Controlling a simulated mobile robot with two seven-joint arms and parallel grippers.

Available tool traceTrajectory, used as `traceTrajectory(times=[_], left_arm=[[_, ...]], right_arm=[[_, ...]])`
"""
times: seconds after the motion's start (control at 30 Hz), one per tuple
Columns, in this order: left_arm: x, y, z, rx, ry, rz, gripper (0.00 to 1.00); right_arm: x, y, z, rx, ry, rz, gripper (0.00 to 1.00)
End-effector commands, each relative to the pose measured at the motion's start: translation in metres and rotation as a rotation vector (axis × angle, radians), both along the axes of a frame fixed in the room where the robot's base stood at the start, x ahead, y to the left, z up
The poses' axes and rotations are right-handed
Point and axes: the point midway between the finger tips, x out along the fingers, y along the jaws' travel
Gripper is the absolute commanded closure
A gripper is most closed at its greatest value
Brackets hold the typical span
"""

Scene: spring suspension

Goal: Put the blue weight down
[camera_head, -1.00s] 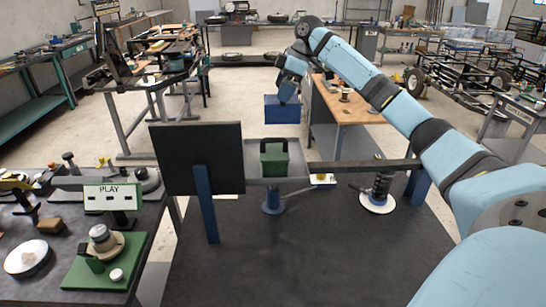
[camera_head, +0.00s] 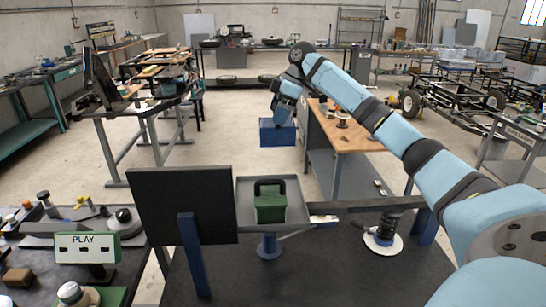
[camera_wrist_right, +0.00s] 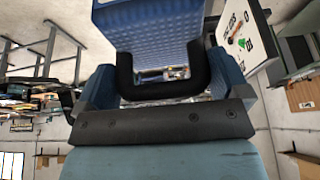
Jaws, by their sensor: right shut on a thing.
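The blue weight (camera_head: 277,133) is a box-shaped block with a black handle, hanging in the air beyond the black bench in the head view. My right gripper (camera_head: 284,110) is just above it, shut on its handle. In the right wrist view the ribbed face of the blue weight (camera_wrist_right: 150,38) and its black handle (camera_wrist_right: 165,92) lie between my fingers. My left gripper is not in view.
A green weight (camera_head: 271,205) sits in a grey tray (camera_head: 296,187) on the near bench. A dark upright panel (camera_head: 183,207) stands left of it, a spring (camera_head: 387,228) on a white disc right of it.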

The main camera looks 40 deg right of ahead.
Motion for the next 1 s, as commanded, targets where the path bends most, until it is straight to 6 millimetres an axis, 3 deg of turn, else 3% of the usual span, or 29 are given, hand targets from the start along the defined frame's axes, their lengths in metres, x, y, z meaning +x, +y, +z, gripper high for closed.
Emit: traceTrajectory(times=[0.6,0.8,1.0], left_arm=[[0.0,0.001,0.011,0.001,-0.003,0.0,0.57],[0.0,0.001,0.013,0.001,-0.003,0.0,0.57],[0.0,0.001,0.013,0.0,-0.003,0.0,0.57]], right_arm=[[0.0,-0.001,-0.116,0.0,-0.003,-0.001,0.8],[0.0,0.0,-0.138,0.001,-0.007,-0.002,0.8],[0.0,0.0,-0.145,0.001,-0.007,-0.001,0.8]])
